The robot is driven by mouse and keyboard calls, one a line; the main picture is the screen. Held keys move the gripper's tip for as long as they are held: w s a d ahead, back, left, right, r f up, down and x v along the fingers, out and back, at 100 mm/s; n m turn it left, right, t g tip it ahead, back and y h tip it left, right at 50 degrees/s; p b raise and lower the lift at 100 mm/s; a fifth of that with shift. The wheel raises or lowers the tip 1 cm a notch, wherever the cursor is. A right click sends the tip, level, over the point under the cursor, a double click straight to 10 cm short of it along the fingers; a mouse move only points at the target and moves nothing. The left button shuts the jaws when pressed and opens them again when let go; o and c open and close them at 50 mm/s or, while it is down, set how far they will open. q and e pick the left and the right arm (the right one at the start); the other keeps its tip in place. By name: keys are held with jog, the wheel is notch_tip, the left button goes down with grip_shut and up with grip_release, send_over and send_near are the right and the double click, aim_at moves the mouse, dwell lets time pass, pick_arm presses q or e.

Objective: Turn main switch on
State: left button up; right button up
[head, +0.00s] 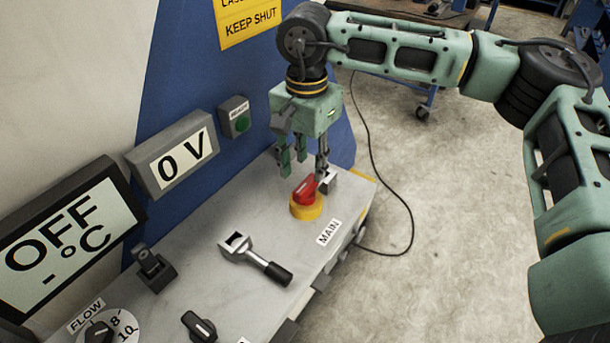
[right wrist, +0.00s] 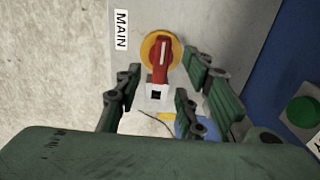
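The main switch is a red knob (head: 304,189) on a yellow round base (head: 308,208), on the grey panel top beside the MAIN label (head: 328,232). In the right wrist view the red knob (right wrist: 161,60) sits on the yellow disc (right wrist: 151,40), with a white line along the knob. My right gripper (head: 305,170) hangs over the panel just behind the knob, fingers pointing down. In the right wrist view its fingers (right wrist: 158,85) are spread apart, with the knob's near end seen between them. I cannot tell whether they touch it. My left gripper is not in view.
A 0 V display (head: 182,157), an OFF °C display (head: 70,235) and a green button (head: 241,123) are at the back. A silver wrench-like handle (head: 256,258), a black toggle (head: 152,268) and black knobs are on the panel. A small block (head: 328,183) stands beside the knob.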

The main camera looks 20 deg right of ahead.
aim_at(306, 183)
notch_tip(306, 183, down, 4)
jog(key=shift+r+p, duration=0.1)
jog(key=shift+p, duration=0.2)
jog(key=shift+f, duration=0.55)
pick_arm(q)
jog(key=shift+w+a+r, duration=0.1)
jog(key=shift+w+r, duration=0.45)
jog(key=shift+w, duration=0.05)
pick_arm(e)
jog(key=shift+f, duration=0.1)
grip_shut()
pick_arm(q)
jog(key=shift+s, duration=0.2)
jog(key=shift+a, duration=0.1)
pick_arm(e)
jog(key=shift+w, duration=0.1)
